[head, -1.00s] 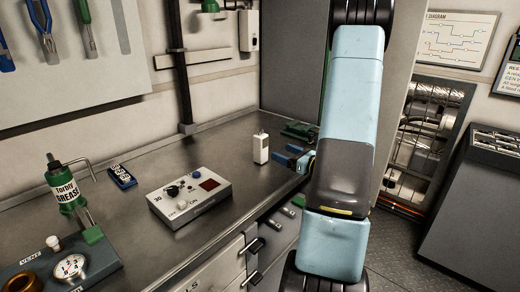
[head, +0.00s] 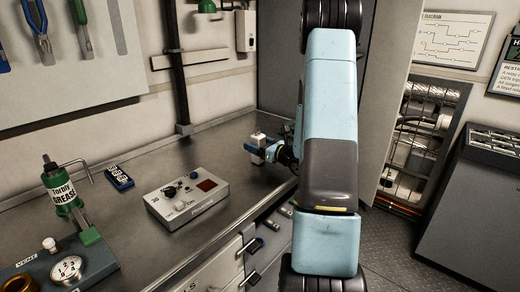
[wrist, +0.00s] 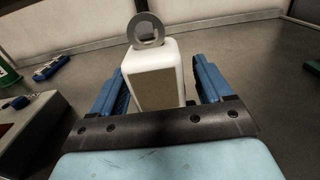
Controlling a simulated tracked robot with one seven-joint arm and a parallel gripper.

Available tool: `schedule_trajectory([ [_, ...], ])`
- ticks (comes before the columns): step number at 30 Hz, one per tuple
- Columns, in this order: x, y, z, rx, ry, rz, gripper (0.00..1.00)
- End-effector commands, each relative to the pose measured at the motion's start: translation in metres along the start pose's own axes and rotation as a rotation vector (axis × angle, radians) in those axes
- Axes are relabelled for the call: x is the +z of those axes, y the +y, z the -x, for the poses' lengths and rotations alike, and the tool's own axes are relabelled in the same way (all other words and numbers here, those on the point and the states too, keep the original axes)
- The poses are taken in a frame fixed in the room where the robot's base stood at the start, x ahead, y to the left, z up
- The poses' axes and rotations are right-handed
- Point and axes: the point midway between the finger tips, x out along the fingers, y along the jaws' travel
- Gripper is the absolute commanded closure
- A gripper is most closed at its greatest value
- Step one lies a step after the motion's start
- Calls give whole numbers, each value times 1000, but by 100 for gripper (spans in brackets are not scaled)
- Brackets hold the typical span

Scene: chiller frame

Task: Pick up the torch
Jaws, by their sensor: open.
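A small upright white block (head: 256,157) stands on the steel bench near its right end. It seems to be the torch, though no lamp face shows clearly. In the wrist view a narrow gap shows at the right finger; contact at the left finger cannot be told. The block's lower part is hidden by the gripper's dark crossbar.
A grey control box (head: 188,199) with knobs sits on the bench (head: 135,225) left of my gripper. A blue handheld device (head: 118,177), a green grease bottle (head: 62,185) and a gauge block (head: 67,268) are further left. A dark post (head: 180,70) stands behind.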

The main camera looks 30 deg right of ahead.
Motion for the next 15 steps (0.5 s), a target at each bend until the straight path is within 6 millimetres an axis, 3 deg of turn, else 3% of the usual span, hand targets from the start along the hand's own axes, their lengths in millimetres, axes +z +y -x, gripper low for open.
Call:
schedule_trajectory([
  [4,0,0,-17,1,-1,0,21],
  [11,0,-1,-19,-1,0,0,21],
  [15,0,-1,-19,-1,0,0,34],
])
